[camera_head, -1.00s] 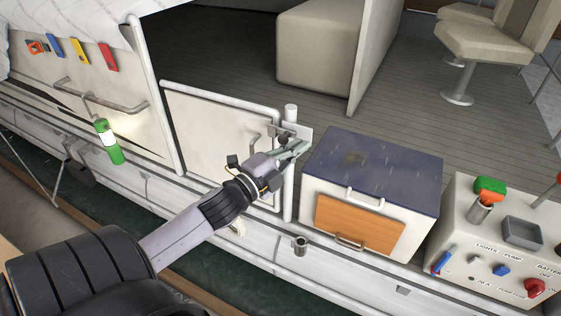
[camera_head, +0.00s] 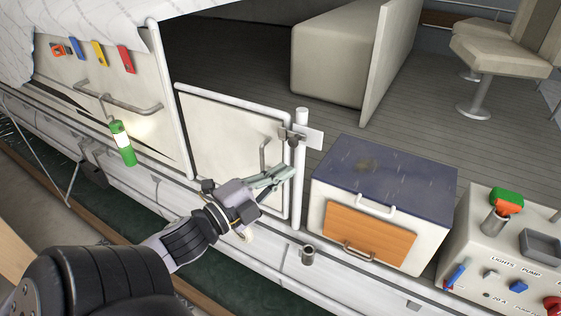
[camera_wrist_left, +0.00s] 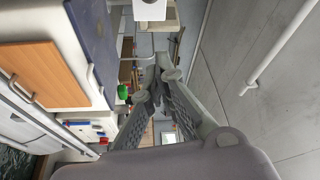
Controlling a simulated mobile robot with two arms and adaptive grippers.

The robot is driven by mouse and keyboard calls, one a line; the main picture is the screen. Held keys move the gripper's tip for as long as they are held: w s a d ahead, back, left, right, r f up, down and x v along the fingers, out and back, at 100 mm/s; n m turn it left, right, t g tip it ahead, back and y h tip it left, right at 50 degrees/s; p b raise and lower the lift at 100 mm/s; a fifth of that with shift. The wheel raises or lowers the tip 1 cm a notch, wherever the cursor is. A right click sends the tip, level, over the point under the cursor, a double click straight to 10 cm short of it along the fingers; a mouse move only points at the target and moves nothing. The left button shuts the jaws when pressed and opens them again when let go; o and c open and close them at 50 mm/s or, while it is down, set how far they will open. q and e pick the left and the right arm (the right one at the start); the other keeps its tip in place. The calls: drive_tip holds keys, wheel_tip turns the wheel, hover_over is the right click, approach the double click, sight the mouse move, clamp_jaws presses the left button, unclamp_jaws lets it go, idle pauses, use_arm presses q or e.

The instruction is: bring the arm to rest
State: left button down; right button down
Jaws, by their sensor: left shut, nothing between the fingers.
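My left gripper (camera_head: 281,173) is shut and empty. It is in front of the lower right part of the white gate (camera_head: 225,140), just below the gate's upright handle (camera_head: 264,156). I cannot tell whether it touches the gate. In the left wrist view its grey fingers (camera_wrist_left: 163,68) come together at the tips with nothing between them. My left arm reaches in from the lower left of the head view. My right gripper is in neither view.
A latch (camera_head: 294,136) sits on the post right of the gate. A blue-topped box (camera_head: 385,180) with an orange front stands to the right. A switch panel (camera_head: 500,250) is at far right. A green-and-white light (camera_head: 123,143) hangs left. Open deck (camera_head: 420,120) lies behind.

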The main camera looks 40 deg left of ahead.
use_arm(q)
drive_tip(key=shift+d, duration=0.1)
drive_tip(key=a+f+n+g+y, duration=0.2)
drive_tip(key=a+f+n, duration=0.15)
drive_tip(key=f, duration=0.75)
drive_tip(key=a+f+n+g+y, duration=0.25)
drive_tip(key=a+f, duration=0.25)
drive_tip(key=f, duration=0.5)
drive_tip(key=s+f+n+g, duration=0.2)
drive_tip(key=f, duration=0.7)
drive_tip(key=s+f+n+g, duration=0.1)
drive_tip(key=s+f+n, duration=0.15)
drive_tip(key=f, duration=0.75)
drive_tip(key=s+d+f+n+g+h, duration=0.1)
drive_tip(key=s+d+f+g, duration=0.2)
drive_tip(key=s+d+f, duration=0.3)
drive_tip(key=s+d+f+n+g+h+b, duration=0.1)
drive_tip(key=s+d+f+g, duration=0.3)
drive_tip(key=s+d+f, duration=0.3)
drive_tip(key=s+d+f+n+g+h+b, duration=0.1)
drive_tip(key=s+d+f+g, duration=0.2)
drive_tip(key=s+d+f, duration=0.4)
drive_tip(key=s+f, duration=0.8)
drive_tip(key=f, duration=0.2)
drive_tip(key=shift+f, duration=0.15)
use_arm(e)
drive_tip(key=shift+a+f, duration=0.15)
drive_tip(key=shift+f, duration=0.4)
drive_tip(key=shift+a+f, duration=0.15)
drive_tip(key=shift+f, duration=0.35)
